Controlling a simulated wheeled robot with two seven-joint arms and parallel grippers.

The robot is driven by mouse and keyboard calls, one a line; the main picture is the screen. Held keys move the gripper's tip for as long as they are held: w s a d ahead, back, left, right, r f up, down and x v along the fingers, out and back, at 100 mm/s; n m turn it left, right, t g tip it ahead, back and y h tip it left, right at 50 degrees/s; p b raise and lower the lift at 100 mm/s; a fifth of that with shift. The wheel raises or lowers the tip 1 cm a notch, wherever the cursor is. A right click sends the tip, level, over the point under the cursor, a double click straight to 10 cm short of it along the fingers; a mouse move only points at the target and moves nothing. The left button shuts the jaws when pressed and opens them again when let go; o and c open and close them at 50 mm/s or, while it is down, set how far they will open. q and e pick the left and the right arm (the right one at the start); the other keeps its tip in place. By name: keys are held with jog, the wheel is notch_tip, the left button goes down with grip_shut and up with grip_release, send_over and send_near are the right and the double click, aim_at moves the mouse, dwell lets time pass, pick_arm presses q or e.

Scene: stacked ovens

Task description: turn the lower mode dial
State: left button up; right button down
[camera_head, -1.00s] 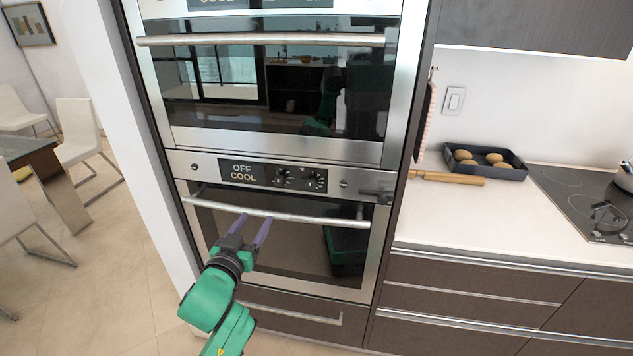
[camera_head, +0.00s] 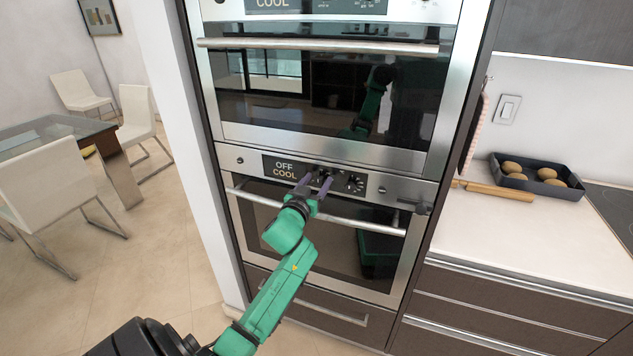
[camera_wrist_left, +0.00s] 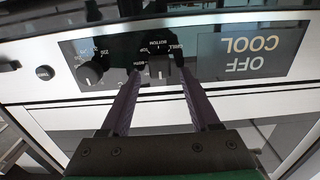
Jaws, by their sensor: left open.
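The lower oven's control panel (camera_head: 272,166) has a display reading OFF COOL and two dark dials. The mode dial (camera_wrist_left: 160,70), with words such as BOTTOM printed around it, sits beside the display, upside down in the left wrist view. My left gripper (camera_head: 317,183) is open at the panel, and its two purple fingers (camera_wrist_left: 161,80) stand on either side of this dial. I cannot tell if they touch it. In the head view the fingers partly hide the dial. The temperature dial (camera_wrist_left: 91,72) is outside the fingers. My right gripper is not in view.
The lower oven's handle bar (camera_head: 355,221) runs just below the panel. The upper oven (camera_head: 320,95) is directly above. A counter (camera_head: 490,225) at right holds a tray of buns (camera_head: 498,162) and a rolling pin (camera_head: 498,190). The floor at left is open near the chairs.

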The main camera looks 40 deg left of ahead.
pick_arm(q)
jog(key=shift+c, duration=0.6)
grip_shut()
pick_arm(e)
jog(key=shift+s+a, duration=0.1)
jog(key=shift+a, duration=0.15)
pick_arm(q)
jog(key=shift+m, duration=0.3)
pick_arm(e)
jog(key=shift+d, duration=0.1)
pick_arm(q)
jog(key=m, duration=0.2)
jog(key=shift+d+m, duration=0.15)
jog(key=shift+m, duration=0.15)
jog(key=m, duration=0.5)
jog(key=shift+w+d+f+b, duration=0.15)
jog(key=shift+d+b, duration=0.1)
jog(key=shift+b, duration=0.15)
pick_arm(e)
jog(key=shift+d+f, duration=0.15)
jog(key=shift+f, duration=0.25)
pick_arm(q)
jog(key=shift+m, duration=0.4)
